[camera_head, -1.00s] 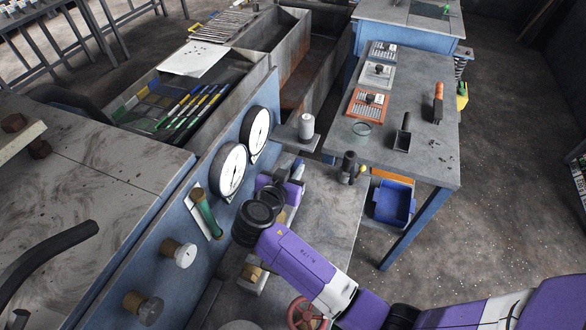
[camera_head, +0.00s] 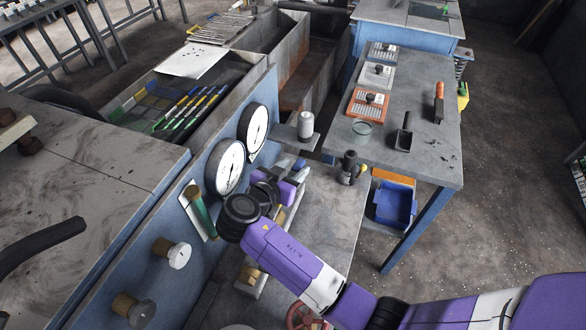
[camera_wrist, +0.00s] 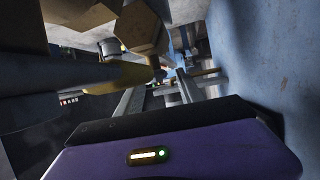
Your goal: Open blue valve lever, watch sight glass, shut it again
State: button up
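The sight glass (camera_head: 200,212), a green tube with a brass top, is on the blue panel left of my wrist in the head view. My gripper (camera_head: 296,174) is low in front of the panel, past the dark wrist joint. A small blue piece, possibly the blue valve lever (camera_head: 300,163), shows at its far end, mostly hidden. In the wrist view my gripper's two grey fingers (camera_wrist: 160,85) stand apart, with a small bluish spot beyond them. A brass hex fitting (camera_wrist: 140,28) and yellowish pipe are close above the left finger. I cannot tell whether the fingers touch the lever.
Two round gauges (camera_head: 226,167) and two brass-and-white knobs (camera_head: 172,252) stick out from the panel near my arm. A red handwheel (camera_head: 302,316) is below my forearm. A white cylinder (camera_head: 306,124) and a dark fitting (camera_head: 350,167) stand beyond. The grey table (camera_head: 420,85) is at right.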

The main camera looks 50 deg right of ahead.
aim_at(293, 172)
notch_tip(293, 172, up, 20)
jog(key=b, duration=0.2)
dwell(0.6)
